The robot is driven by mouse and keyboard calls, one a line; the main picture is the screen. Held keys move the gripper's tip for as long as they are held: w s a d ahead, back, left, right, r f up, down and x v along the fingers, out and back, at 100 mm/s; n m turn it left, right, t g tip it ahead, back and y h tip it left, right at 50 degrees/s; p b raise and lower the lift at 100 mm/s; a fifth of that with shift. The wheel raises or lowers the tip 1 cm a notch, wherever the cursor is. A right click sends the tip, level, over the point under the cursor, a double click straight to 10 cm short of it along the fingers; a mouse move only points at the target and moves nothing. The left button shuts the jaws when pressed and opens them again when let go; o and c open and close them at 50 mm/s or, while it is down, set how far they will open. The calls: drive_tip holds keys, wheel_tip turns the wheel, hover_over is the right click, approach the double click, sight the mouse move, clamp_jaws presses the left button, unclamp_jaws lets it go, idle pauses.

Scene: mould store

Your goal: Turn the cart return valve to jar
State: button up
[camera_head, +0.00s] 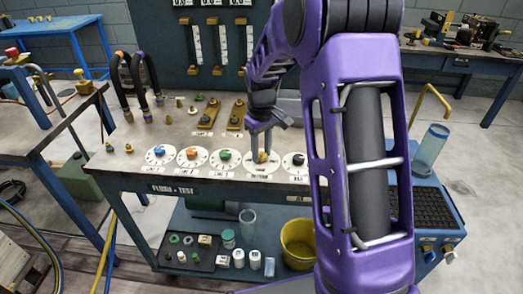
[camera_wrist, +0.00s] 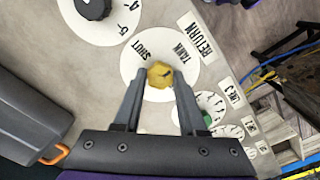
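The return valve is a yellow knob (camera_wrist: 160,75) on a round white dial (camera_wrist: 133,62) marked SHUT and TANK, with a RETURN label beside it in the wrist view. No jar mark is readable; my fingers cover the near part of the dial. In the head view the yellow knob (camera_head: 262,157) is on the bench top, fourth in a row of dials. My gripper (camera_head: 262,148) points down over it, fingers apart. In the wrist view my gripper's fingertips (camera_wrist: 161,72) flank the knob, close to its sides; I cannot see firm contact.
Blue (camera_head: 159,152), orange (camera_head: 191,153) and green (camera_head: 224,155) knobs sit left of the valve, and a black knob (camera_head: 298,159) right. Brass fittings (camera_head: 206,116) stand behind. A yellow bucket (camera_head: 298,243) and small jars are on the lower shelf.

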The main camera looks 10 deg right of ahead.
clamp_jaws()
drive_tip(key=shift+m, duration=0.4)
drive_tip(key=m+p, duration=0.1)
drive_tip(key=m, duration=0.2)
drive_tip(key=shift+r, duration=0.1)
drive_tip(key=m+p, duration=0.1)
drive_tip(key=m, duration=0.3)
drive_tip(key=shift+m+p, duration=0.3)
drive_tip(key=m+p, duration=0.1)
drive_tip(key=m, duration=0.4)
drive_tip(key=shift+p, duration=0.4)
drive_tip(key=shift+m+p, duration=0.7)
drive_tip(key=shift+m, duration=1.5)
